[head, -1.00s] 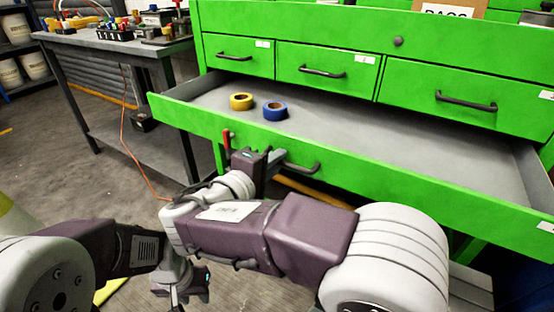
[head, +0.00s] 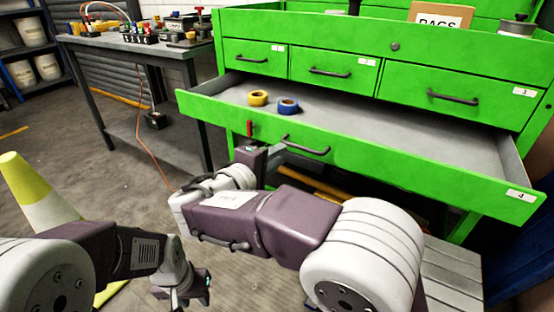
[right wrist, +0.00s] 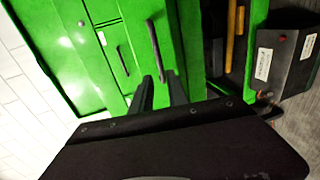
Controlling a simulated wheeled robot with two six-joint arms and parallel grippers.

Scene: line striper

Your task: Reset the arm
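My right arm reaches across the head view from the right. Its gripper (head: 276,154) is in front of the open green drawer (head: 400,165), close to the left end of the drawer's dark handle (head: 306,146). In the right wrist view its two dark fingers (right wrist: 160,92) are apart, with a handle (right wrist: 155,50) showing just beyond the tips; contact cannot be told. My left gripper (head: 188,290) hangs low at the bottom of the head view, pointing down, clear of the drawer. Its finger opening is too unclear to tell.
A yellow tape roll (head: 258,98) and a blue tape roll (head: 288,106) lie in the drawer. A grey workbench (head: 130,45) with tools stands at the left. A yellow-and-white cone (head: 40,200) is near my left arm. A small red part (head: 249,128) shows at the drawer front.

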